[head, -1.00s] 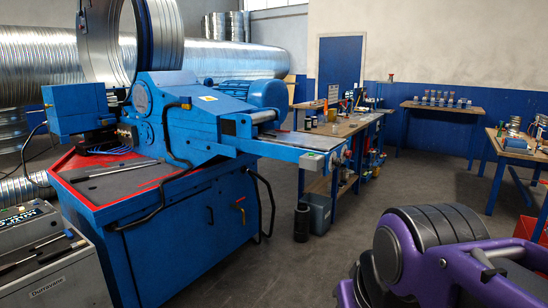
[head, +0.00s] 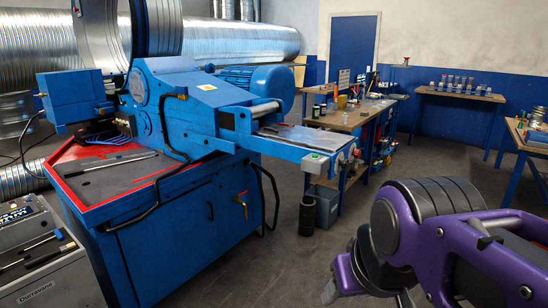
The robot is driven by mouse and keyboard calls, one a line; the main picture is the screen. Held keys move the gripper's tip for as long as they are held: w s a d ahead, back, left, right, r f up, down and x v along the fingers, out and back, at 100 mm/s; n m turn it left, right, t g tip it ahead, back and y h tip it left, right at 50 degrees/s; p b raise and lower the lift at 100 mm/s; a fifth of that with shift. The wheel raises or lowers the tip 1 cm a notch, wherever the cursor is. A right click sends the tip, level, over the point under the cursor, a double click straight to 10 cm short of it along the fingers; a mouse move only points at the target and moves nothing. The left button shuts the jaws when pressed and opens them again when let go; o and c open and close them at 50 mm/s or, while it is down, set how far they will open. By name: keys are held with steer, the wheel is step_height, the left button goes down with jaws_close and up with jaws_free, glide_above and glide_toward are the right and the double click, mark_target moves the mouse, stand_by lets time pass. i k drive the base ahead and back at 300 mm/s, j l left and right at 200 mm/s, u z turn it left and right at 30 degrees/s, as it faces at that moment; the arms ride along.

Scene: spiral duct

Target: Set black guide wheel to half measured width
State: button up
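The blue spiral duct machine (head: 170,225) stands at left centre, with a flat strip feed arm (head: 295,140) reaching right. No black guide wheel can be made out for certain on it. A long thin tool (head: 110,162) lies on its red-rimmed dark top (head: 85,178). My purple and black arm fills the lower right, well apart from the machine in the picture. The fingers of my gripper cannot be made out, so its state is not shown.
A wooden workbench (head: 345,118) with jars and tools stands behind the feed arm. A grey bin (head: 325,206) and a black cylinder (head: 307,215) stand on the floor. A grey tool cabinet (head: 50,270) is at lower left. Open floor lies between machine and arm.

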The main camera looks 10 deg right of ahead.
mark_target(344, 163)
steer(key=i+l+u, duration=0.15)
steer(key=i+l, duration=0.5)
steer(key=i, duration=0.15)
